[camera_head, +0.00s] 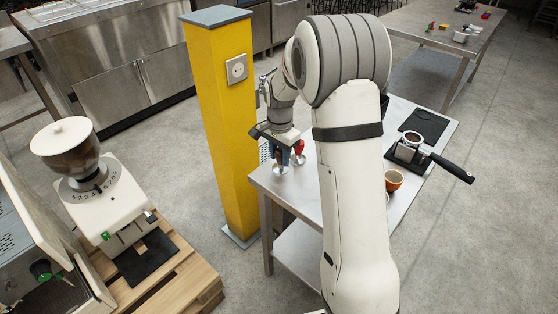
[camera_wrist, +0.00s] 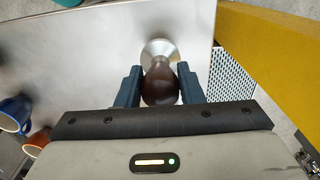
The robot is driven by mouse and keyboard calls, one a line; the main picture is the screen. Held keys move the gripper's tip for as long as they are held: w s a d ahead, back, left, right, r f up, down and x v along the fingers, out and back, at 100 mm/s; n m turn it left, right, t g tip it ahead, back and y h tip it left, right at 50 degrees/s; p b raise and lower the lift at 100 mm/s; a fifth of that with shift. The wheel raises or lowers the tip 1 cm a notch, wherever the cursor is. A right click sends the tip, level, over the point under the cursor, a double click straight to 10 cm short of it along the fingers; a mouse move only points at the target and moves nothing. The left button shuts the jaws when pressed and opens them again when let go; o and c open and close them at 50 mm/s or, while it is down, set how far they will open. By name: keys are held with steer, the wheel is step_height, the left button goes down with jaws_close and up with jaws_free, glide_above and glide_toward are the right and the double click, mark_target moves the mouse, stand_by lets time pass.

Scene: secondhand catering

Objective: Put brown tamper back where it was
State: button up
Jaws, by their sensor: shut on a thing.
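The brown tamper (camera_wrist: 162,88) has a dark brown rounded handle and a silver base. In the wrist view, my gripper (camera_wrist: 160,75) is shut on its handle, one dark blue finger on each side. In the head view, my gripper (camera_head: 281,153) is at the left end of the steel table (camera_head: 268,181), near the yellow post. A silver base (camera_head: 280,169) shows below the fingers there; the brown handle is hidden. I cannot tell whether the base touches the tabletop. A red-handled tamper (camera_head: 299,153) stands just right of my gripper.
A yellow post (camera_head: 222,120) stands close to the table's left end, with a perforated panel (camera_wrist: 230,75) between. An orange cup (camera_head: 393,180), a black mat (camera_head: 424,125) and a portafilter (camera_head: 450,167) are farther right. A blue cup (camera_wrist: 14,110) shows in the wrist view.

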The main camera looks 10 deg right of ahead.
steer(key=shift+f, duration=1.05)
steer(key=o, duration=1.2)
steer(key=shift+f, duration=0.15)
